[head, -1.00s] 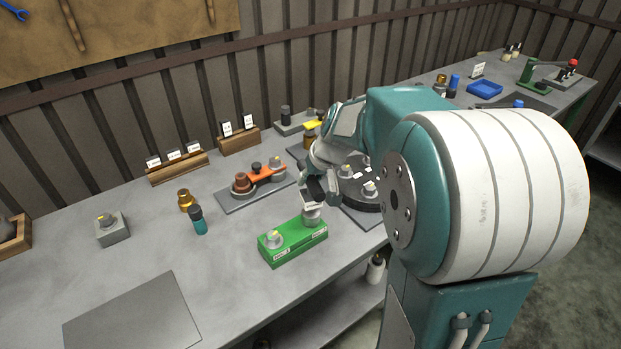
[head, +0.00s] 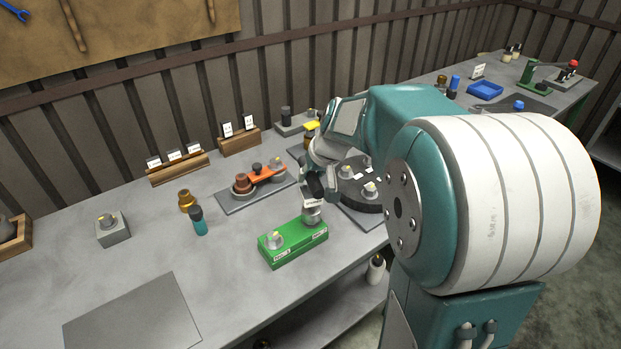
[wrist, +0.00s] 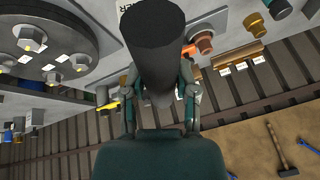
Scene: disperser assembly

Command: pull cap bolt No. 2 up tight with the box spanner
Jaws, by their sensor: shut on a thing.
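My gripper (head: 316,178) is shut on a dark upright cylinder, which I take to be the box spanner (wrist: 157,45); its broad dark end fills the upper middle of the wrist view. In the head view it is above the right end of the green block (head: 293,247), over a grey cylindrical part (head: 312,216). I cannot tell whether it touches the block. The dark round flange (head: 362,203) with grey cap bolts (head: 370,189) stands just right of my gripper; it also shows at the left of the wrist view (wrist: 60,25). I cannot read which bolt is No. 2.
An orange tool (head: 267,175) lies on a grey plate left of the flange. The front left bench is clear except a flat plate (head: 132,318).

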